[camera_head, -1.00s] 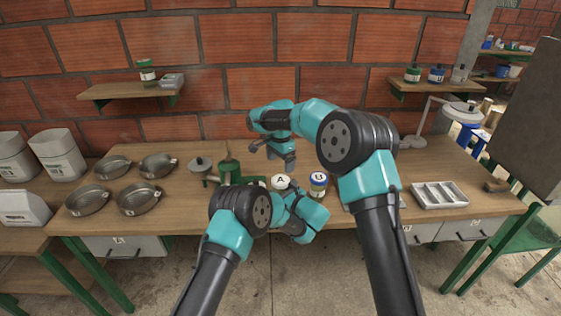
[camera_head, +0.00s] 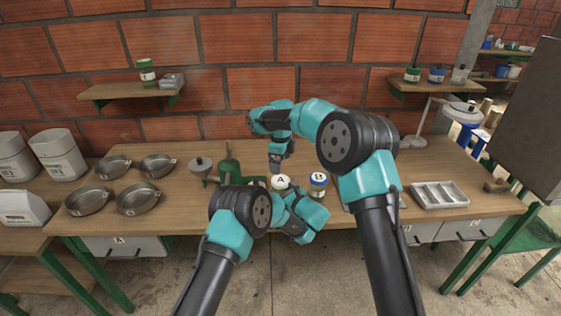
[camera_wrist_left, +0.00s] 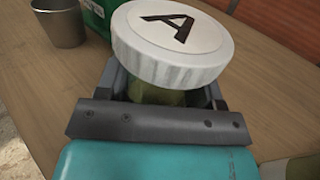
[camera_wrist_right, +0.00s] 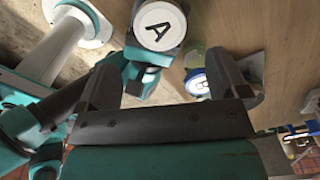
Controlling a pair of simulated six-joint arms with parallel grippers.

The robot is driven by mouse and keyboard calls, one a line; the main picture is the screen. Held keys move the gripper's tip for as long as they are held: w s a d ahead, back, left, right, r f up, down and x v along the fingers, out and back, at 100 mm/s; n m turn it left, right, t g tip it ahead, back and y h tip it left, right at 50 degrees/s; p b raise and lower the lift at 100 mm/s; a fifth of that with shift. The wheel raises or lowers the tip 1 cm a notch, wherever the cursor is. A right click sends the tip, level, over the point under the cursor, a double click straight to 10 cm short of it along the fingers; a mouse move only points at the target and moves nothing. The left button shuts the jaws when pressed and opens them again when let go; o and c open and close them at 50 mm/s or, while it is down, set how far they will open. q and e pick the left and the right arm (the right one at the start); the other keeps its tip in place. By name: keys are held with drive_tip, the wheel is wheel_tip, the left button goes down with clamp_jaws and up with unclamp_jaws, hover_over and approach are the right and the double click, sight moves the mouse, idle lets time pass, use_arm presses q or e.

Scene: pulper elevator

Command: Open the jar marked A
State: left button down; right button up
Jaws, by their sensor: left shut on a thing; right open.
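Jar A has a white ribbed lid (camera_head: 281,182) marked A and stands near the front of the bench; the lid also shows large in the left wrist view (camera_wrist_left: 172,45). My left gripper (camera_wrist_left: 164,95) is shut on its body, just below the lid, which hides most of the body. My right gripper (camera_head: 277,170) is open above and slightly behind the lid, fingers pointing down. In the right wrist view the lid (camera_wrist_right: 160,26) lies beyond the open fingers (camera_wrist_right: 168,88), apart from them. Jar B (camera_head: 318,186), with a blue-rimmed lid, stands just right of jar A.
A green machine (camera_head: 230,172) stands close left of jar A. Several metal pans (camera_head: 138,198) lie farther left. A divided tray (camera_head: 439,194) sits at the right. Shelves (camera_head: 128,90) with jars hang on the brick wall. The bench right of jar B has some clear room.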

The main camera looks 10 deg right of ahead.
sight(281, 180)
drive_tip(key=shift+f, duration=0.1)
drive_tip(key=shift+f, duration=3.9)
drive_tip(key=shift+c, duration=0.2)
